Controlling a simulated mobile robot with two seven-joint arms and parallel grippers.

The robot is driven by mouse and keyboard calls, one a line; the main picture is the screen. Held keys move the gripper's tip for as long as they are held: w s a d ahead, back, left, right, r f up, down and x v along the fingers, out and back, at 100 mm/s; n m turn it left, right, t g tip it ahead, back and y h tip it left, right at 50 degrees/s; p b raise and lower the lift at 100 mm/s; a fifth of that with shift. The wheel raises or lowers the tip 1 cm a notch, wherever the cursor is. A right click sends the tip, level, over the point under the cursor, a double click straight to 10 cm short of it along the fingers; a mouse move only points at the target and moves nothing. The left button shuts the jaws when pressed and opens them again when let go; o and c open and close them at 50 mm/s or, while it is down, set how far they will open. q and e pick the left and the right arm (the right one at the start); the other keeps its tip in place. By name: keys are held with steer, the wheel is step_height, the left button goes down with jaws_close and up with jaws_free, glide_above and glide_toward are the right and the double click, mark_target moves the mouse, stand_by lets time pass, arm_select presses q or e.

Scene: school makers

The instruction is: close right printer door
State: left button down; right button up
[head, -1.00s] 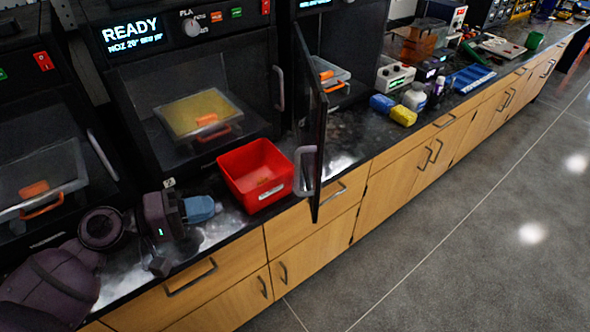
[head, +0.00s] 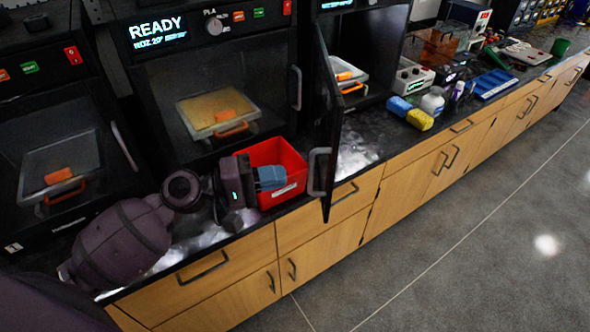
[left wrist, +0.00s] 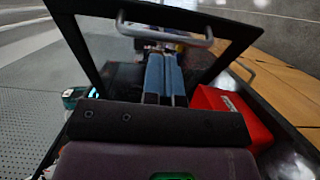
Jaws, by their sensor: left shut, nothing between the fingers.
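The right printer's door (head: 329,110) stands open, swung out over the counter's front edge, with its grey handle (head: 317,172) near the bottom. In the left wrist view the door frame (left wrist: 226,60) and handle (left wrist: 165,33) are ahead of my gripper. My left gripper (head: 284,177) is shut and empty, with blue fingers, in front of the red bin and to the left of the door. The fingers also show in the left wrist view (left wrist: 165,75). In the head view they appear apart from the door. My right gripper is not in view.
The red bin (head: 290,160) stands on the counter beside my left gripper and partly behind it. The middle printer (head: 220,95) and left printer (head: 65,160) have shut doors. Blue and yellow blocks and a white bottle (head: 432,101) stand right of the open door.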

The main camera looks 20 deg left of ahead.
arm_select(q)
steer(key=shift+p+x, duration=0.4)
steer(key=shift+x, duration=1.7)
